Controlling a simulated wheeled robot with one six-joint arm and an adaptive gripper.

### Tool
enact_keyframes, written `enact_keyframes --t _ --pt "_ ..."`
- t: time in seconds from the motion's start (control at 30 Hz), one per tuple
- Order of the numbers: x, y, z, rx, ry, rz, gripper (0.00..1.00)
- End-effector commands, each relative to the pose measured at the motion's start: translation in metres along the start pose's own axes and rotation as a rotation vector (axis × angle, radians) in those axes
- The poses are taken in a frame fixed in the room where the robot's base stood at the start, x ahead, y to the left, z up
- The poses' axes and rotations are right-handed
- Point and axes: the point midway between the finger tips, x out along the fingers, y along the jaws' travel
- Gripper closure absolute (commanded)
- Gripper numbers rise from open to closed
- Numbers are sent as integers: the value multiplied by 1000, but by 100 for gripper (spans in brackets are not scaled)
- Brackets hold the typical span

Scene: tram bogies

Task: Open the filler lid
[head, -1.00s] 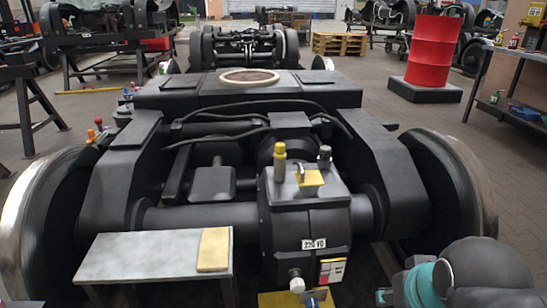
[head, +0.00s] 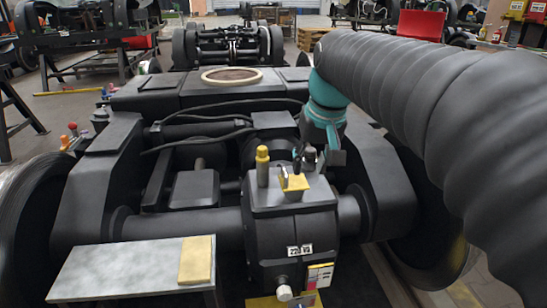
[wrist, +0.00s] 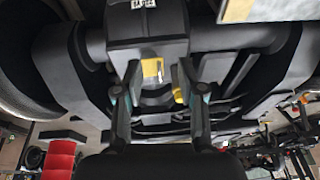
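The yellow filler lid (head: 295,183) sits on top of the dark gearbox housing (head: 292,228), with a small upright part at its edge. It looks shut, though the gripper is close to it. A yellow-capped post (head: 262,156) stands to its left. My gripper (head: 318,158) is just above and behind the lid, beneath the teal wrist. In the wrist view, my gripper (wrist: 158,70) has its two fingers spread wide and empty, with the yellow lid (wrist: 152,68) appearing between them. The yellow post (wrist: 180,94) is near one finger. I cannot tell whether a finger touches anything.
A grey bench with a tan pad (head: 197,260) stands at the front left. Wheels flank the bogie frame (head: 75,200). A round cream ring (head: 231,76) lies on the frame behind.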

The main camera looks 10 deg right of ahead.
Motion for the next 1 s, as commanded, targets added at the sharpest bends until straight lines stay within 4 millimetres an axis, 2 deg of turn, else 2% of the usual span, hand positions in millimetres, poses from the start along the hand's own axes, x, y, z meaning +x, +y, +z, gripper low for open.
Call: enact_keyframes --t 0.03,0.2,0.5,0.7,0.83,1.0 --pt "1 1 -21 3 -21 -6 61" --pt "6 4 -78 9 -85 -32 61" --pt "38 15 -164 10 -197 -81 61" --pt "63 23 -198 5 -252 -109 61" --pt "73 26 -208 2 -272 -119 61" --pt "82 26 -211 0 -282 -125 61"
